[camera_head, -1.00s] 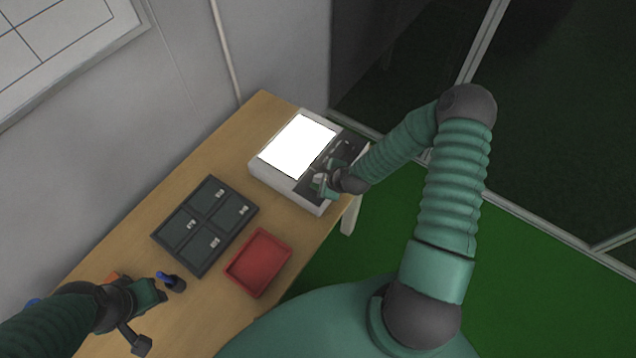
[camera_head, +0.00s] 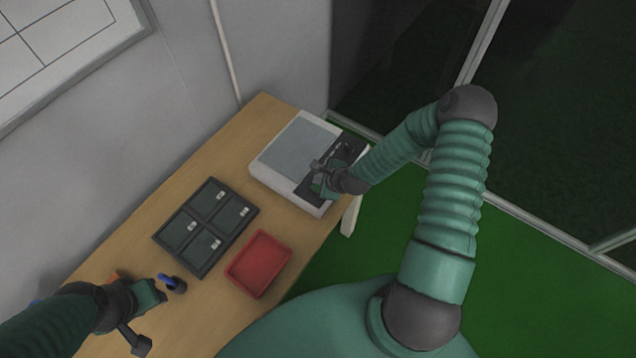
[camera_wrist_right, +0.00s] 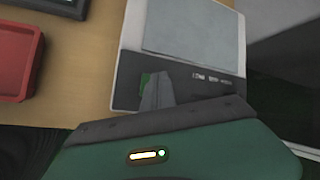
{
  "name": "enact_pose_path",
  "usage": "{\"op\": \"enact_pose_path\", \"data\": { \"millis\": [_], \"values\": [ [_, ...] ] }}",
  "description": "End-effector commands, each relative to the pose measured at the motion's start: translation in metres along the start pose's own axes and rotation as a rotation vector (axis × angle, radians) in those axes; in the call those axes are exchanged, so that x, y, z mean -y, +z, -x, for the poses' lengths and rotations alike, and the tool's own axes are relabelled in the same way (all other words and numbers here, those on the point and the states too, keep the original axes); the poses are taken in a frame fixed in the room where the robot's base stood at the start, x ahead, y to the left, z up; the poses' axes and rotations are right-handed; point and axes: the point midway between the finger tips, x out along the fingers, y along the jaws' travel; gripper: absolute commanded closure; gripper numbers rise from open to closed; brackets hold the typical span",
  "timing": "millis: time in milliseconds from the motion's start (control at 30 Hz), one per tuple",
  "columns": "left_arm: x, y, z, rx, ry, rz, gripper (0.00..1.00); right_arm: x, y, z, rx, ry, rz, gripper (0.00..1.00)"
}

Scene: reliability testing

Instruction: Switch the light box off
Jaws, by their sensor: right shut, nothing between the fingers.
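The light box (camera_head: 298,147) stands at the far end of the wooden table, a white case with a dark control strip along its right side. Its panel is grey and unlit; it also shows in the right wrist view (camera_wrist_right: 192,27). My right gripper (camera_head: 318,184) is shut and empty over the near end of the dark control strip. In the right wrist view its fingers (camera_wrist_right: 155,92) are over the strip; I cannot tell whether they touch it, and the switch is not clear. My left gripper (camera_head: 160,292) is at the lower left above the table; its finger gap is unclear.
A dark tray with compartments (camera_head: 206,227) and a red tray (camera_head: 259,264) stand on the table (camera_head: 150,222) between my grippers. A small dark holder with a blue item (camera_head: 172,282) is beside my left gripper. A wall borders the table's left side.

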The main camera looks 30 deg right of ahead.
Motion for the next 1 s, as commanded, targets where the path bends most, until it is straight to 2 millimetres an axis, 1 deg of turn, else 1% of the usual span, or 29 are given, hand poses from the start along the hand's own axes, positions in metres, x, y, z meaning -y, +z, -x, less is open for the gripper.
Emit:
{"op": "enact_pose_path", "data": {
  "millis": [33,367,833,900,1000],
  "values": [
    [0.000,-0.001,0.004,0.000,0.000,0.000,0.64,0.002,0.002,0.003,0.000,0.000,0.000,1.00],
    [0.000,-0.001,0.004,0.000,0.000,0.000,0.64,0.002,0.002,0.003,0.000,0.000,0.000,1.00],
    [0.000,-0.010,0.044,0.000,0.000,0.000,0.64,0.022,0.021,0.040,0.000,0.000,0.000,1.00],
    [0.000,-0.011,0.047,0.000,0.000,0.000,0.64,0.023,0.023,0.043,0.000,0.000,-0.001,1.00],
    [0.000,-0.011,0.046,0.000,0.000,0.000,0.64,0.023,0.023,0.043,0.000,0.000,-0.001,1.00]
  ]
}}
